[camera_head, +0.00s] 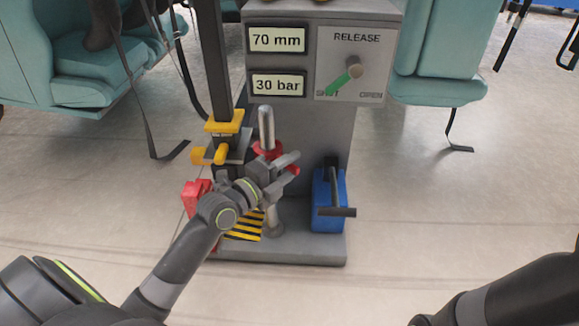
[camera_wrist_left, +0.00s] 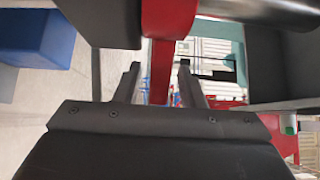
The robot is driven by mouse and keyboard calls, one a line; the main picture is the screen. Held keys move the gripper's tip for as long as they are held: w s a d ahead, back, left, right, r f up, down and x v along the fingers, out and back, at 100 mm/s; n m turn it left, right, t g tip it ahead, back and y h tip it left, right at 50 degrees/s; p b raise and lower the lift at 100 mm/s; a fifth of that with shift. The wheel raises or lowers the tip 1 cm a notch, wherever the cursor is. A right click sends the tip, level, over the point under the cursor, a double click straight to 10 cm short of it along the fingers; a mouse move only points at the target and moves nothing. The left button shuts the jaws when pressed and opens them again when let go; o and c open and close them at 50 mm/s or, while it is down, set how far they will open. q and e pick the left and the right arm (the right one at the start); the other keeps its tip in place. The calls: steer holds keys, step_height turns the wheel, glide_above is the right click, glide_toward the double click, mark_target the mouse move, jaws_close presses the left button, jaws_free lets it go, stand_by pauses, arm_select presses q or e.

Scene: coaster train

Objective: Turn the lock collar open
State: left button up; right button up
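The red lock collar (camera_head: 266,149) sits around an upright silver rod (camera_head: 266,122) on the grey stand. My left gripper (camera_head: 291,164) is at the collar, on its right and near side, partly covering it. A bit of red shows at its fingers. In the left wrist view, a red bar (camera_wrist_left: 164,75) runs between the fingers of my left gripper (camera_wrist_left: 159,70), with a gap visible on both sides, so the fingers look open around it. The contact with the collar is partly hidden. My right gripper is out of view; only part of my right arm shows.
A panel with a RELEASE knob (camera_head: 355,70), its green pointer toward SHUT, is above. A blue box (camera_head: 325,208) with a dark handle stands right of the rod. Yellow parts (camera_head: 222,124) and a red block (camera_head: 193,197) are at left. Teal seats (camera_head: 440,45) flank the stand.

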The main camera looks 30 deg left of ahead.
arm_select(q)
steer(key=shift+d, duration=0.1)
steer(key=shift+s, duration=0.25)
steer(key=p+v, duration=0.1)
steer(key=v, duration=1.6)
steer(key=shift+p, duration=0.3)
